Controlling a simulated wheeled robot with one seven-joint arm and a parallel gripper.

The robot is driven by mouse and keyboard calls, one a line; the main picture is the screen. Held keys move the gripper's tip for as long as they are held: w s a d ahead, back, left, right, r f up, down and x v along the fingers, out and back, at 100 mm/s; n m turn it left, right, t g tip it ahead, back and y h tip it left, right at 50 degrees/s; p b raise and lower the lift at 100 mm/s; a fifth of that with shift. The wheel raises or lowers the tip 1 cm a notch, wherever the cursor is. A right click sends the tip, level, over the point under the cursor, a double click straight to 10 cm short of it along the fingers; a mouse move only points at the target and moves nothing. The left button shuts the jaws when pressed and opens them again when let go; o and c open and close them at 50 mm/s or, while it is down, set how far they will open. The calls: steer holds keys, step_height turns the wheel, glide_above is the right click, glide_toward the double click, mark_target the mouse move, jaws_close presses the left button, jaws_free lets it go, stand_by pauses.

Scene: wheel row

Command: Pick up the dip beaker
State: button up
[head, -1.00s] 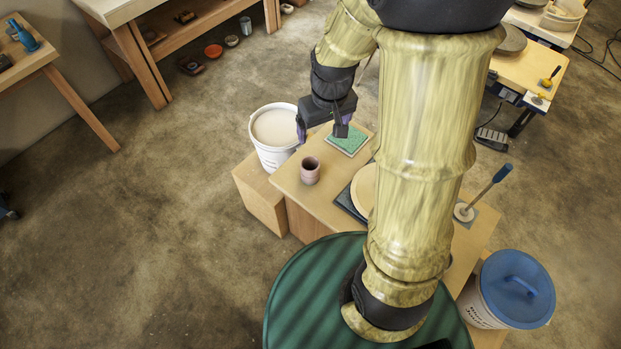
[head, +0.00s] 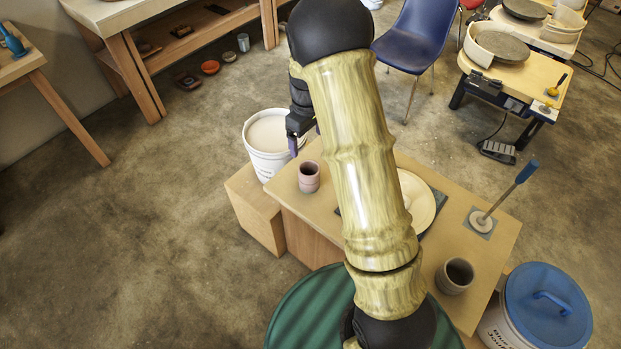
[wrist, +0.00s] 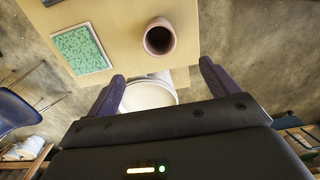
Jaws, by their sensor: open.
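A pinkish beaker (head: 308,177) stands upright on the wooden table near its left edge. In the wrist view the same beaker (wrist: 159,37) shows its dark open mouth, ahead of my fingers and roughly centred between them. A second, grey-brown cup (head: 455,276) stands at the table's front right; I cannot tell from looks alone which is the dip beaker. My gripper (wrist: 160,84) is open and empty. In the head view my gripper (head: 293,144) is partly hidden by my arm and appears just beyond the pinkish beaker, by the white bucket.
A white bucket (head: 268,160) of pale liquid stands left of the table (head: 480,252). A green patterned tile (wrist: 81,49) lies on the table. A round plate (head: 424,203) is partly behind my arm. A blue-handled tool (head: 505,196) stands at right. A blue-lidded bucket (head: 545,315) is front right.

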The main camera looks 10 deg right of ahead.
mark_target(307, 166)
step_height(307, 166, down, 12)
steer(key=shift+f, duration=0.1)
stand_by(0.4)
steer(key=f, duration=0.2)
steer(key=f+p, duration=0.1)
steer(key=f, duration=0.2)
steer(key=shift+s+d+f, duration=0.1)
steer(key=shift+s+d, duration=0.1)
stand_by(0.4)
steer(key=c, duration=1.2)
